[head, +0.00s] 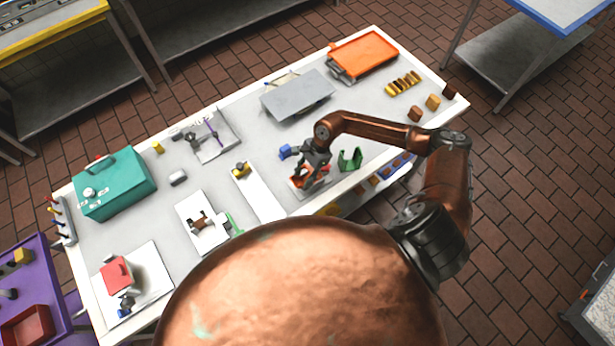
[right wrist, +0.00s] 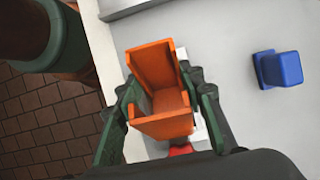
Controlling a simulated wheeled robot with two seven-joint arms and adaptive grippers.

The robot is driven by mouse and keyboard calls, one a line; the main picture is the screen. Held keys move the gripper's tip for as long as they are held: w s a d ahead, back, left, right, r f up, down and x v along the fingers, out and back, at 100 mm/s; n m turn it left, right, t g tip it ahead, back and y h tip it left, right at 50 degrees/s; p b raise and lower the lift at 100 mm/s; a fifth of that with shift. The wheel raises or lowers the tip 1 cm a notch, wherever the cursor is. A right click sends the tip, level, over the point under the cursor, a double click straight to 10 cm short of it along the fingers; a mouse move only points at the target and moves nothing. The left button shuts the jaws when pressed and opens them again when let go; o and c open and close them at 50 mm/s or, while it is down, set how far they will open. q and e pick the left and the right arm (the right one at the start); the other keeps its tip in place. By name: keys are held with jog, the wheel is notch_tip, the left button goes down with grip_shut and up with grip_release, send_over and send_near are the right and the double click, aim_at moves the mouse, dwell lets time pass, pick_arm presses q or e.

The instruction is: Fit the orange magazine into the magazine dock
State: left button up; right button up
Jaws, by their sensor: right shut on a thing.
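The orange magazine (right wrist: 162,92) is an open-topped box with upright walls in the right wrist view. My right gripper (right wrist: 163,100) is shut on it, with one dark green finger on each side. In the head view the magazine (head: 299,177) shows in part under my right gripper (head: 312,177), near the table's front edge. A pale grey base (head: 318,188) shows under and beside it; it may be the magazine dock, but I cannot tell for sure. Whether the magazine touches it is hidden. My left gripper is not in view.
A blue block (right wrist: 278,69) stands near the magazine, and a green bracket (head: 350,158) stands to its right in the head view. A grey plate (head: 297,95) and an orange tray (head: 362,54) lie farther back. A teal case (head: 115,183) is at left.

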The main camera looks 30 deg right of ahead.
jog(key=c, duration=0.7)
jog(key=shift+r, duration=0.1)
